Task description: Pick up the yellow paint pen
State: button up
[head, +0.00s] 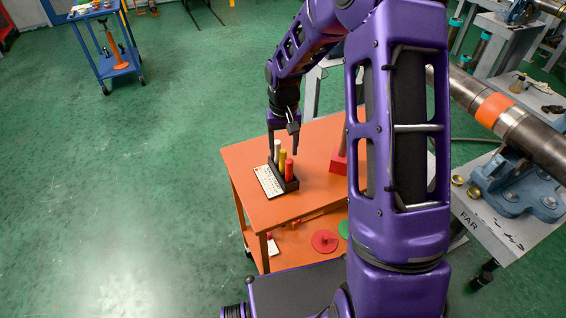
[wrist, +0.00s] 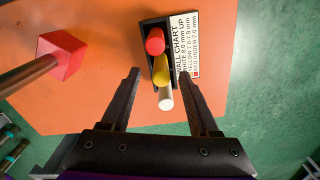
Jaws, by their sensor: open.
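The yellow paint pen (head: 282,160) stands upright in a black holder (head: 292,185) on the orange table, between a white pen (head: 276,150) and a red pen (head: 289,170). In the wrist view I look down on the yellow pen (wrist: 161,70), with the red pen (wrist: 155,41) beyond it and the white pen (wrist: 166,99) nearer. My gripper (wrist: 163,85) is open and empty. Its two fingers are spread to either side of the row of pens in that view. In the head view my gripper (head: 284,141) hangs at the pens; its height above them is hard to tell.
A printed white chart (wrist: 186,45) lies beside the holder. A red block (wrist: 62,55) with a grey rod (wrist: 25,76) stands to the left in the wrist view. The orange table (head: 245,155) has bare room around the holder. A vise bench (head: 505,235) stands at right.

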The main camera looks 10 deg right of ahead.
aim_at(283, 164)
jog(key=shift+f, duration=1.55)
grip_shut()
